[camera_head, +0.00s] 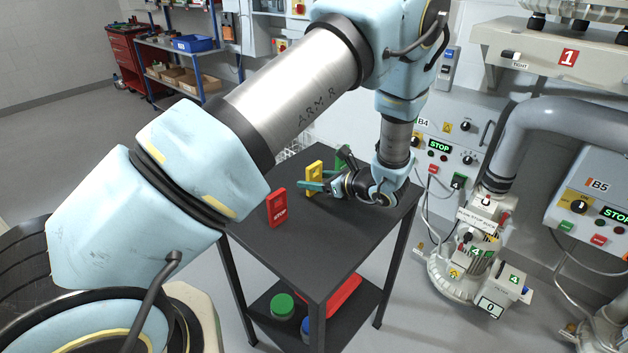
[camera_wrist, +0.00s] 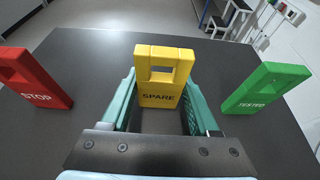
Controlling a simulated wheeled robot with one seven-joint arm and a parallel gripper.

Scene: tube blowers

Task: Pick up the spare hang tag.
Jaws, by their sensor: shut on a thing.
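The spare hang tag (camera_wrist: 160,96) is yellow, marked SPARE, with a rectangular hole near its top. It stands upright on the dark table, between the two green fingers of my gripper (camera_wrist: 160,108) in the wrist view. My gripper is shut on its sides. In the head view the yellow tag (camera_head: 314,177) shows beside my gripper (camera_head: 312,186), partly covered by a finger. A red tag marked STOP (camera_wrist: 35,82) stands to the left, also in the head view (camera_head: 277,208). A green tag marked TESTED (camera_wrist: 262,90) stands to the right.
The dark table (camera_head: 297,250) has clear room at its front. Its lower shelf holds a green-lidded jar (camera_head: 282,306) and a red item (camera_head: 343,294). A blower unit (camera_head: 470,265) with a grey pipe and wall control panels stands to the right.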

